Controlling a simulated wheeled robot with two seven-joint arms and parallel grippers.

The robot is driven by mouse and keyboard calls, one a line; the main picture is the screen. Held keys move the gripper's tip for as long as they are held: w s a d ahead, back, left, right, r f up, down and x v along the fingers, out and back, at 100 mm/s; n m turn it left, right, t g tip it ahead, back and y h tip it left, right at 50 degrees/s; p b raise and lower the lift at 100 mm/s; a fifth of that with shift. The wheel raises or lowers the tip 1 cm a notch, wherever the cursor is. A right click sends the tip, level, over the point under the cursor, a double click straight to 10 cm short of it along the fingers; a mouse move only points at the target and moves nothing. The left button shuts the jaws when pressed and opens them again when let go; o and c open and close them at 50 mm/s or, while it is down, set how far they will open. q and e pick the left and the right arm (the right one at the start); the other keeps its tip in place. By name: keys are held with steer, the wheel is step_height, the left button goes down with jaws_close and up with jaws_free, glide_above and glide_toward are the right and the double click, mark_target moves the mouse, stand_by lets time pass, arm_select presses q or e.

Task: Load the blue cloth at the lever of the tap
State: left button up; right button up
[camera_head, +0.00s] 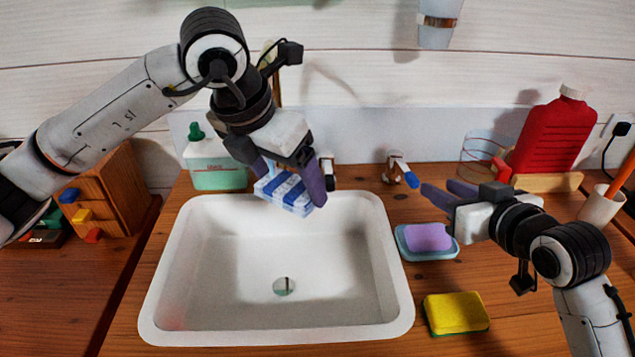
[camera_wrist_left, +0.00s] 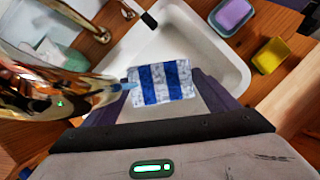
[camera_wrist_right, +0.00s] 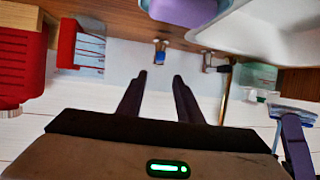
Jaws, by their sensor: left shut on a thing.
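The blue-and-white striped cloth (camera_head: 284,191) is folded into a small pad. My left gripper (camera_head: 291,192) is shut on it above the back rim of the sink; the left wrist view shows the cloth (camera_wrist_left: 160,82) between the two fingers. The brass tap (camera_head: 277,88) is mostly hidden behind my left arm, and looms close at the left of the left wrist view (camera_wrist_left: 40,75). A dark-tipped lever (camera_head: 328,171) stands just right of the cloth, and a blue-tipped lever (camera_head: 403,169) further right. My right gripper (camera_head: 440,196) is open and empty, right of the blue-tipped lever.
The white sink (camera_head: 190,290) is empty. A green-capped soap bottle (camera_head: 217,168) stands at its back left. A purple soap on a blue dish (camera_head: 428,239) and a yellow sponge (camera_head: 457,313) lie right. A red bottle (camera_head: 553,138) and glass (camera_head: 484,152) stand behind my right gripper.

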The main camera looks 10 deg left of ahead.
mark_target(410, 173)
steer(key=shift+d, duration=0.1)
steer(key=x, duration=1.2)
steer(key=shift+f, duration=0.1)
jaws_close()
